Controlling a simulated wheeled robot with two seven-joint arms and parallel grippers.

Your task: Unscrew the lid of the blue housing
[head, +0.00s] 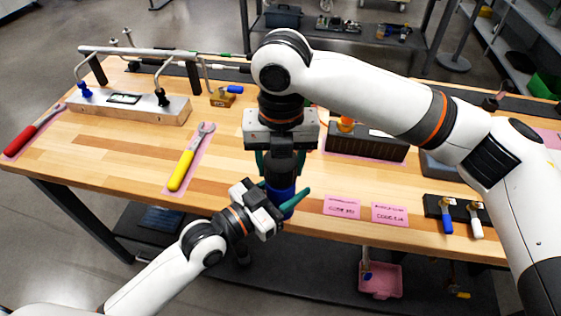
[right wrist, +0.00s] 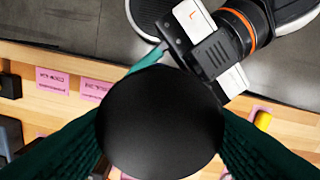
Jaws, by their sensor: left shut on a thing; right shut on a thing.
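The blue housing (head: 280,203) stands upright by the bench's front edge, largely hidden behind my grippers. Its black lid (head: 283,165) sits above the blue body. In the right wrist view the lid (right wrist: 160,122) fills the middle as a round black top. My right gripper (head: 280,165) comes from above and is shut on the lid, with a green finger on each side of it. My left gripper (head: 284,203) comes from the front left, lower down, and is shut on the blue body. Whether lid and body are apart cannot be told.
A yellow wrench (head: 183,170) and a red-handled tool (head: 22,141) lie to the left. A metal block with pipes (head: 130,108) stands at the back left. Pink cards (head: 342,207) lie right of the housing, beside a black holder (head: 460,208) with blue and white handled valves.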

